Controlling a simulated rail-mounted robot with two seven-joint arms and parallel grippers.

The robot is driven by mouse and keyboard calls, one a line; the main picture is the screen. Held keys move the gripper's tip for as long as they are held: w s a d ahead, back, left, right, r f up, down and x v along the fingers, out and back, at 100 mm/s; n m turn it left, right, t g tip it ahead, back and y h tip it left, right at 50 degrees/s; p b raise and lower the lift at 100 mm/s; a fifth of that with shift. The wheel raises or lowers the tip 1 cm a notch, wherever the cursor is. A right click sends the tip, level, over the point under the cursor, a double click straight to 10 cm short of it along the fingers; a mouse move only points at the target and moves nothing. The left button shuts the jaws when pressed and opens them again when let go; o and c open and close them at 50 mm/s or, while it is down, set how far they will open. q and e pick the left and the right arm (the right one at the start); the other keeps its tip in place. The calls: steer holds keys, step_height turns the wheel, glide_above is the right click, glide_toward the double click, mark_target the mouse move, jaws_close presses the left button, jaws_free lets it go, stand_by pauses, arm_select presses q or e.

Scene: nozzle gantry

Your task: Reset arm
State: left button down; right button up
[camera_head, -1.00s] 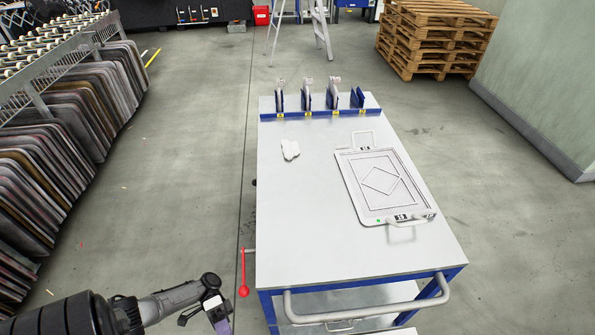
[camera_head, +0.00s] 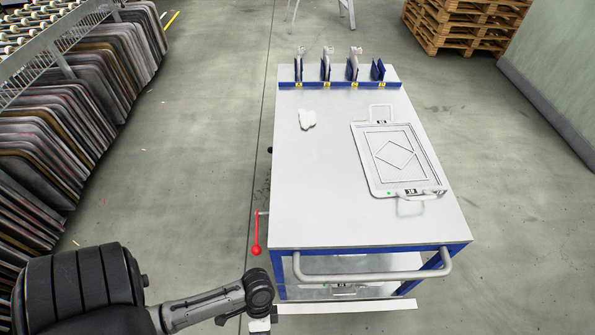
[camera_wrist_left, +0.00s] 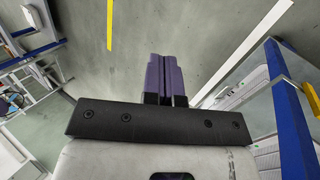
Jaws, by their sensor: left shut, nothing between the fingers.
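My left arm reaches in from the lower left in the head view. Its wrist is just left of the cart's front corner, and the fingers are not clearly seen there. In the left wrist view, the purple fingers of my left gripper (camera_wrist_left: 165,60) are shut together with nothing between them, over the grey floor. My right arm and gripper are not in view.
A cart (camera_head: 320,210) stands ahead, with a front handle and a red lever (camera_head: 257,247) on its left. On it are a white piece (camera_head: 307,119), a framed plate (camera_head: 430,172) and a rack (camera_head: 340,85) with upright parts. Panels (camera_head: 40,170) stand at left; pallets (camera_head: 465,25) behind.

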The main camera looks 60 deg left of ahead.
arm_select(q)
steer(key=w+a+r+n+t+y, duration=0.1)
steer(key=w+r+n+t+y, duration=0.15)
steer(key=r, duration=0.45)
steer(key=w+a+r+n+t+y, duration=0.1)
steer(key=w+r+t+y, duration=0.1)
steer(key=w+r+t, duration=0.3)
step_height(320, 180, up, 39)
steer(key=s+p, duration=0.1)
steer(key=p, duration=3.7)
steer(key=shift+s+p, duration=0.35)
steer(key=shift+s, duration=0.05)
steer(key=shift+r+g+y, duration=0.1)
steer(key=shift+g+y, duration=0.15)
